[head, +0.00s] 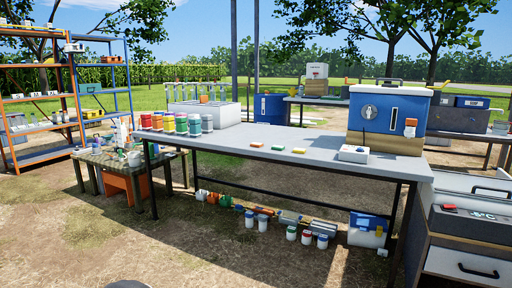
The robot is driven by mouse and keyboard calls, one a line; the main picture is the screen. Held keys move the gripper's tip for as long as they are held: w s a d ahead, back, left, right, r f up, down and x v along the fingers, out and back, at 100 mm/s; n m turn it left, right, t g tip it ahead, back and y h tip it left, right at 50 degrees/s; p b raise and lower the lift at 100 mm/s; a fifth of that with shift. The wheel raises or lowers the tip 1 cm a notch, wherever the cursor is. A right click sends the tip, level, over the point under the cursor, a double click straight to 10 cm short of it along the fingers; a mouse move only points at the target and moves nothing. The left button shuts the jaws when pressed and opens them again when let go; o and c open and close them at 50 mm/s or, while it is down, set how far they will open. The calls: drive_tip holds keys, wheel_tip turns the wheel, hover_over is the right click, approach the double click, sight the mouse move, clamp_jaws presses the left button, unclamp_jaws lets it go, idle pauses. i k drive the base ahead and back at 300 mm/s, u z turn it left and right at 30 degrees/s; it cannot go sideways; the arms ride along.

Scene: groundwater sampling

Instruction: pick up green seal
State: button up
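A small flat green block (278,148), which looks like the green seal, lies on the grey top of the long table (240,137), near its front edge. It is the middle one of three similar pieces in a row. An orange one (257,145) lies to its left and a yellow one (299,150) to its right, each apart from it. Nothing covers the green piece. My gripper is not in view.
Several colored jars (181,124) stand at the table's left end. A white box (353,154) and a large blue cooler (390,110) stand to the right. Bottles and tools lie under the table. Bare ground in front is open; a drawer cabinet (462,228) stands at right.

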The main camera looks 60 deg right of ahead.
sight(276, 147)
drive_tip(key=i, duration=1.85)
drive_tip(key=z, duration=0.7)
drive_tip(key=i, duration=1.25)
drive_tip(key=z, duration=1.65)
drive_tip(key=i, duration=0.75)
drive_tip(key=z, duration=0.65)
